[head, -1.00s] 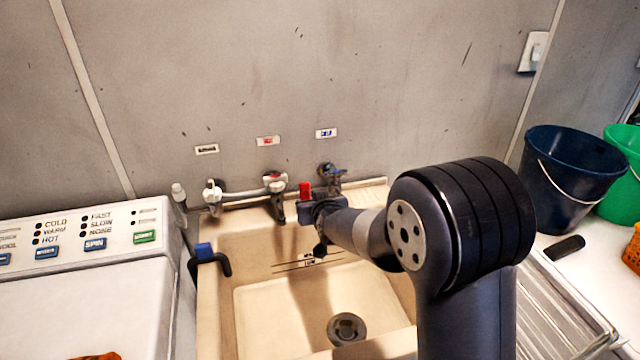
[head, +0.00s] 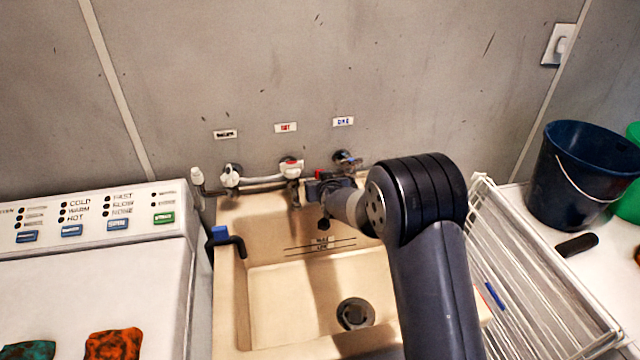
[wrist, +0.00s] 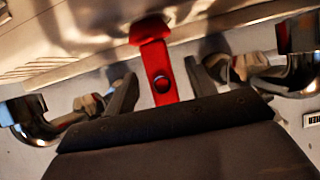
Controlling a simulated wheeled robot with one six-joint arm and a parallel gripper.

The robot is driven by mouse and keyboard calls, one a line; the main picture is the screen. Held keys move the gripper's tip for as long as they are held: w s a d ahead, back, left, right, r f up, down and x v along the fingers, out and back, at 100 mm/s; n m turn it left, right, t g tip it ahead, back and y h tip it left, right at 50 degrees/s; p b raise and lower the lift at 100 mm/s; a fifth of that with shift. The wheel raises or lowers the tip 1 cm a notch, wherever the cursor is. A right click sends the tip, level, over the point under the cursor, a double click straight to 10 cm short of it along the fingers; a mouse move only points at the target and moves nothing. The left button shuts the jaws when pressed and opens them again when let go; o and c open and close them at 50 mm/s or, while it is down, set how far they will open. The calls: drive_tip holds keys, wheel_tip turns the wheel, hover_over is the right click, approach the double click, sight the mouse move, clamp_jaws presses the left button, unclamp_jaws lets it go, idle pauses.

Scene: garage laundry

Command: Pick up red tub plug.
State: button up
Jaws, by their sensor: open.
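The red tub plug (wrist: 156,58) shows in the wrist view as a red strap with a dark round hole and a wider red end. It lies between the two fingers of my gripper (wrist: 160,74), which are open with a gap on each side. In the head view only a small red bit of the plug (head: 319,174) shows, at the back rim of the sink beside the taps. My gripper (head: 324,188) is there too, partly hidden by my wrist, and it covers most of the plug.
The cream sink (head: 232,290) has a drain (head: 355,313) and taps (head: 291,168) close to my gripper. A washing machine (head: 100,280) stands at left. A white wire rack (head: 540,280) and a dark blue bucket (head: 578,175) are at right.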

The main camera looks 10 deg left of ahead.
drive_tip(key=shift+x, duration=1)
drive_tip(key=shift+c, duration=0.2)
drive_tip(key=shift+r, duration=0.1)
drive_tip(key=c, duration=1)
